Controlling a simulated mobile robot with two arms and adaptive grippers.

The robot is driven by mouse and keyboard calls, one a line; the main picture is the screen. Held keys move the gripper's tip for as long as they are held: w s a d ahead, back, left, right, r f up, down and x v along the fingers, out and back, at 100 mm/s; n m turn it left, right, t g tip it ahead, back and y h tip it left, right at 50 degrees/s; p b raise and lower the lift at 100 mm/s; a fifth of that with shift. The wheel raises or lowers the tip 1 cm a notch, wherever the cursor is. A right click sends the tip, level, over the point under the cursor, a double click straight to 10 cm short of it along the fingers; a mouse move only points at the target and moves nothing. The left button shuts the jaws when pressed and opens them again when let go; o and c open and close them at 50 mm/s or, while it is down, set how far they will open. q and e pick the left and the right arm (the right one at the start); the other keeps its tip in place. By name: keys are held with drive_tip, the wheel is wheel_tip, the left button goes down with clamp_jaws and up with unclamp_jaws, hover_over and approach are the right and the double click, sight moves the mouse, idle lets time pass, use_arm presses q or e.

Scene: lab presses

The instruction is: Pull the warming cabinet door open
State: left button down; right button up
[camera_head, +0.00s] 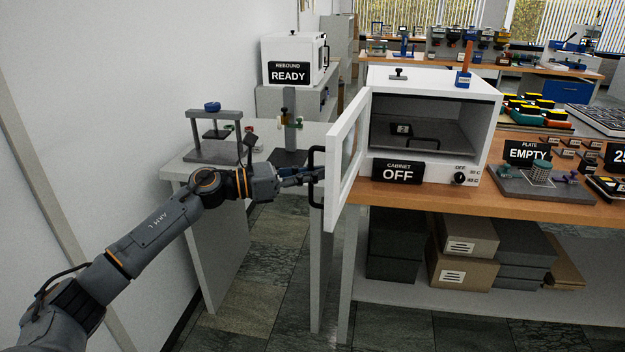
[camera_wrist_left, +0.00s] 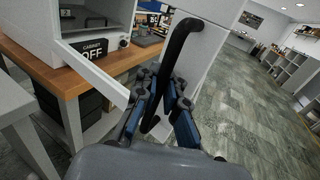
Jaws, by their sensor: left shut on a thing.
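The white warming cabinet (camera_head: 435,82) stands on the wooden bench with its door (camera_head: 347,150) swung open to the left. Its inside shows, with a shelf and a small plate marked 2. A sign on its front reads CABINET OFF (camera_head: 398,171). The black door handle (camera_head: 316,178) is on the door's outer face; it also shows in the left wrist view (camera_wrist_left: 182,45). My left gripper (camera_head: 312,176) is shut on the handle, its blue-grey fingers on both sides of the bar in the left wrist view (camera_wrist_left: 162,112). My right gripper is not in view.
A grey table (camera_head: 182,168) with a press (camera_head: 213,135) stands left of the door. A second white cabinet (camera_head: 294,58), marked REBOUND READY, stands behind. Boxes (camera_head: 464,262) fill the shelf under the bench (camera_head: 450,197). A plate marked EMPTY (camera_head: 527,153) is to the right. Floor below the door is clear.

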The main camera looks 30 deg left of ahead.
use_arm(q)
drive_tip(key=shift+s+a+f, duration=0.1)
drive_tip(key=shift+f, duration=0.15)
drive_tip(key=c, duration=1.6)
unclamp_jaws()
drive_tip(key=shift+c, duration=0.2)
drive_tip(key=shift+o, duration=1.1)
drive_tip(key=shift+s+a+r, duration=0.1)
drive_tip(key=shift+s+r, duration=0.05)
drive_tip(key=shift+r, duration=0.05)
drive_tip(key=shift+a, duration=0.1)
drive_tip(key=v, duration=1.2)
